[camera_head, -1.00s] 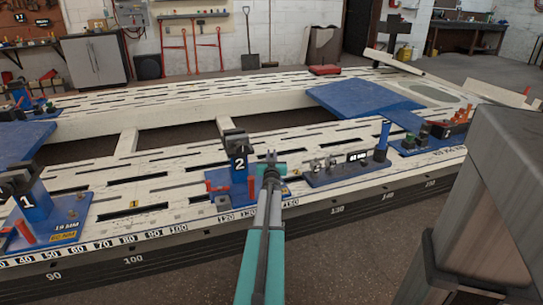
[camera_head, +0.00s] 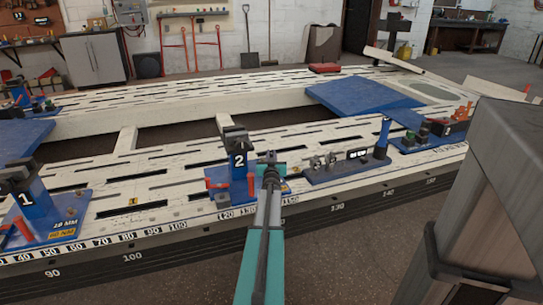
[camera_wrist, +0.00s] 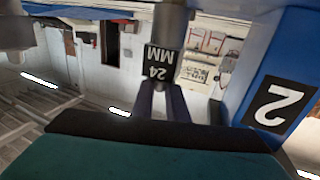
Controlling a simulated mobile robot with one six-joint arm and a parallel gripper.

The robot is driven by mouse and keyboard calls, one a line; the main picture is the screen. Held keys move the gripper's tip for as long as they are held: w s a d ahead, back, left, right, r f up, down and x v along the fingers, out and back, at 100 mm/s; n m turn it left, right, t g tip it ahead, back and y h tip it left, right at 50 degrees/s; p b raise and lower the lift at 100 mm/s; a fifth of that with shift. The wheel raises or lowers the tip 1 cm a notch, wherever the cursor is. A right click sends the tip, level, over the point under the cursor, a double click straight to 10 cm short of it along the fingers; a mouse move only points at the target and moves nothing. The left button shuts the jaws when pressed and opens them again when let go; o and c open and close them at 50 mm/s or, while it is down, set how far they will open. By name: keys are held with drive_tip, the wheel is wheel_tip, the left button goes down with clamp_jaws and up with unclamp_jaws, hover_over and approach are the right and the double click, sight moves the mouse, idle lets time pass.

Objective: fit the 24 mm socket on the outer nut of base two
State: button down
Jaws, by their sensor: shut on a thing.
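Base two is a blue post marked 2 (camera_head: 238,163) with a dark clamp head, on a blue plate with red parts. The post also shows at the right of the wrist view (camera_wrist: 283,100), upside down. My gripper (camera_head: 268,163) is just right of the post, in front of it from the head camera. In the wrist view my gripper (camera_wrist: 161,103) is shut on a grey socket (camera_wrist: 170,20) whose dark band reads 24 MM, also upside down. The outer nut cannot be made out, and I cannot tell whether the socket touches it.
Base one (camera_head: 27,205) is at the left. The near rail carries a number scale.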

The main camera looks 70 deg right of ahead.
drive_tip(key=shift+f+b, duration=0.55)
drive_tip(key=shift+f, duration=0.25)
drive_tip(key=c, duration=1.7)
unclamp_jaws()
drive_tip(key=shift+o, duration=0.2)
drive_tip(key=shift+a, duration=0.15)
drive_tip(key=p+v, duration=0.2)
drive_tip(key=v, duration=1.1)
drive_tip(key=shift+s+a+p, duration=0.15)
drive_tip(key=shift+a+p, duration=0.1)
drive_tip(key=shift+p, duration=0.1)
